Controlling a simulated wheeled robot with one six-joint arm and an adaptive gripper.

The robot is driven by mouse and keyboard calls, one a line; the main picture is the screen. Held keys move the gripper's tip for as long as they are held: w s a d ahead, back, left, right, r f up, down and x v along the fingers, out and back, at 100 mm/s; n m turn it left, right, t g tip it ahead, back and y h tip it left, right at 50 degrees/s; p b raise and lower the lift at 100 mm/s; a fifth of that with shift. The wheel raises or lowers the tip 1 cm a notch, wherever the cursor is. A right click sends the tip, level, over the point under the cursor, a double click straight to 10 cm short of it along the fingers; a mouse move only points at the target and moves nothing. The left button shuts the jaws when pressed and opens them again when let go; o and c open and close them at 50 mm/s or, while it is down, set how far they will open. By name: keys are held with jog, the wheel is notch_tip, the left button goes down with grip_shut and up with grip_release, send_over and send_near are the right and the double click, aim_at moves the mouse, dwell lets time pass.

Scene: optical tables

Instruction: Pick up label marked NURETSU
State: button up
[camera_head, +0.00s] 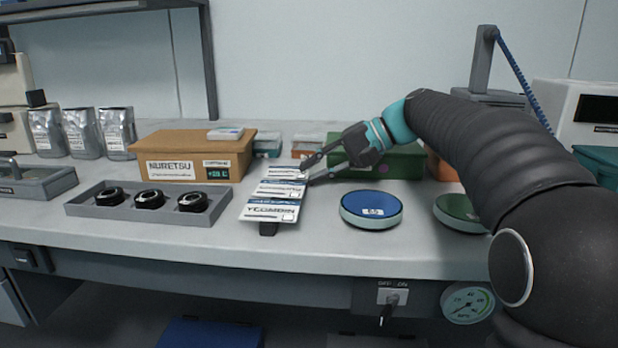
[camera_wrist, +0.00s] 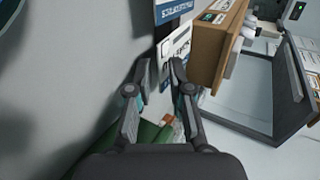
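A row of white and blue labels stands tilted on a dark holder (camera_head: 268,229) on the table. The front label (camera_head: 270,212) reads YCOMDIN; the words on those behind are too small or covered to read. My gripper (camera_head: 306,172) is at the right edge of the rear label (camera_head: 285,172), its fingers apart. In the wrist view my gripper (camera_wrist: 160,64) is open, with the near end of a white and blue label (camera_wrist: 176,44) between or just beyond the fingertips. Contact cannot be told. I cannot read NURETSU on any label.
A brown box (camera_head: 195,158) marked NURETSU stands behind left of the labels. A grey tray (camera_head: 128,211) with three black rings lies left. A green box (camera_head: 400,163) is behind my gripper. A blue round dish (camera_head: 371,207) and a green one (camera_head: 459,210) are right.

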jog(key=shift+a+f, duration=0.1)
jog(key=shift+a, duration=0.2)
grip_shut()
notch_tip(320, 180, up, 3)
jog(key=shift+f+p, duration=0.2)
jog(key=shift+p, duration=1.05)
jog(key=shift+f, duration=0.1)
jog(key=shift+d, duration=0.15)
jog(key=d+f+v, duration=0.1)
jog(key=f+v, duration=0.1)
jog(key=v, duration=1.2)
jog(key=shift+d+f, duration=0.15)
jog(key=shift+d, duration=0.3)
